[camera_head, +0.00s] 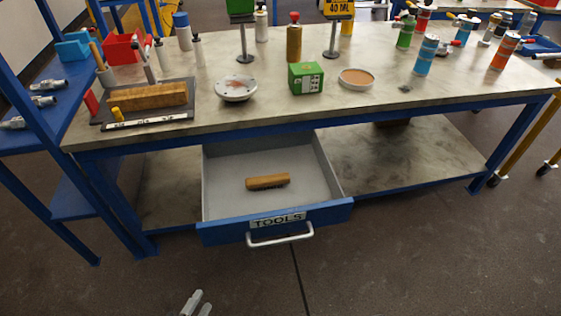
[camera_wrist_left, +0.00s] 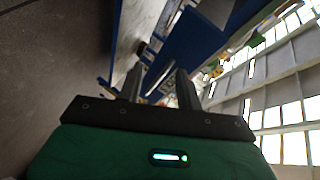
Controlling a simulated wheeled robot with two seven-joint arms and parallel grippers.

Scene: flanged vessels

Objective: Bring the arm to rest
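My left gripper (camera_head: 198,304) shows only by its fingertips at the bottom edge of the head view, in front of the workbench and well below the open drawer. In the left wrist view my left gripper (camera_wrist_left: 160,84) has its two dark fingers apart, with nothing seen between them. The rest of the left arm is out of the head view. My right gripper is in neither view.
The open drawer (camera_head: 222,235), labelled TOOLS, juts from the workbench (camera_head: 300,115) and holds a wooden block (camera_head: 267,181). Bottles, cans, a green box (camera_head: 306,77) and dishes stand on top. A blue shelf rack (camera_head: 60,130) stands left. Floor in front is clear.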

